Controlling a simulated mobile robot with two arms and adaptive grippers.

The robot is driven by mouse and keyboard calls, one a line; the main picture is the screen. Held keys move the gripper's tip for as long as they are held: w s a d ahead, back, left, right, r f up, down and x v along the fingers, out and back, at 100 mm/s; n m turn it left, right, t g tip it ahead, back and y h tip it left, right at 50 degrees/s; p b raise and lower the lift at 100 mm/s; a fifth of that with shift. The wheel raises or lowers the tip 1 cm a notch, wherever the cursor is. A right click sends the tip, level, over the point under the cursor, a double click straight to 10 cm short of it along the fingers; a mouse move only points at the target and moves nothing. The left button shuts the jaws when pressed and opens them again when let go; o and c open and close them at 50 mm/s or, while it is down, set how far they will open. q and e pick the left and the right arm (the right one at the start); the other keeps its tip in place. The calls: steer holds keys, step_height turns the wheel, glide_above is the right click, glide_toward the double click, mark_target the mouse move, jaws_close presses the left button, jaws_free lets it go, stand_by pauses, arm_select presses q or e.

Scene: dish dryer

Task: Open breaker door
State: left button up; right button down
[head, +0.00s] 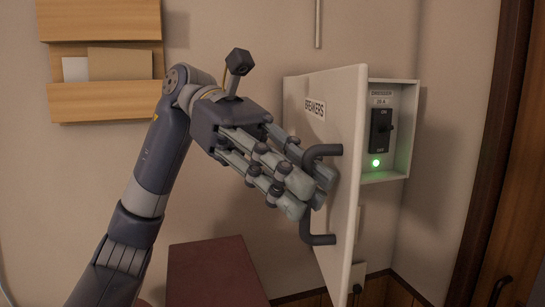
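The breaker door (335,105), a white panel labelled "BREAKERS", stands partly open, swung out toward me. Its dark bar handle (319,239) is on the door's outer face, with its middle hidden by my fingers. My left gripper (308,195) is at the handle, its fingers overlapping the bar. I cannot tell whether they are closed around it. Behind the door, the white breaker box (402,130) shows a black switch (380,131) and a lit green light (376,163). My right gripper is not in view.
A wooden wall rack (100,102) with papers hangs at the upper left. A dark red block-like surface (215,272) is below my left arm. A brown wooden door (515,180) and its dark frame stand at the right. Bare wall lies between rack and box.

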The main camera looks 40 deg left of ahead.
arm_select(q)
steer(key=v, duration=1.1)
steer(key=shift+a, duration=0.2)
